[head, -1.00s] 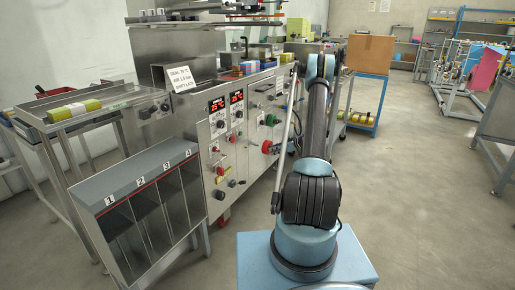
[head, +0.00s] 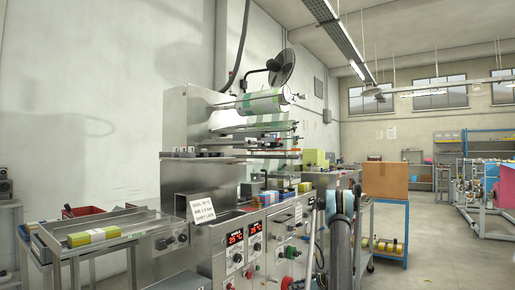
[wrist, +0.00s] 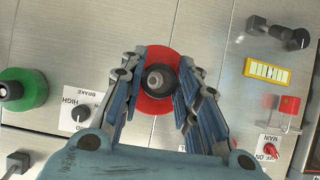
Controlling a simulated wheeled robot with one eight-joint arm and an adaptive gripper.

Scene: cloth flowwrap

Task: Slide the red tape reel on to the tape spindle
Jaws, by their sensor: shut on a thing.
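The red tape reel (wrist: 158,57) is in the middle of the wrist view, close in front of the steel machine panel. My gripper (wrist: 158,85) has its fingers shut on it, one on each side of its middle. A dark round piece with a grey ring (wrist: 159,80) shows at the reel's centre; I cannot tell whether it is the reel's hub or the tape spindle's end. Whether the reel is around the spindle cannot be told. In the head view a red round part (head: 287,282) shows low on the panel, and my gripper is not clearly visible there.
A green reel-like part (wrist: 22,90) sits left of the gripper in the wrist view. Black knobs (wrist: 81,113), a yellow-framed label (wrist: 266,70) and a red switch (wrist: 289,104) are on the panel nearby. A blue cart with a cardboard box (head: 385,181) stands behind right.

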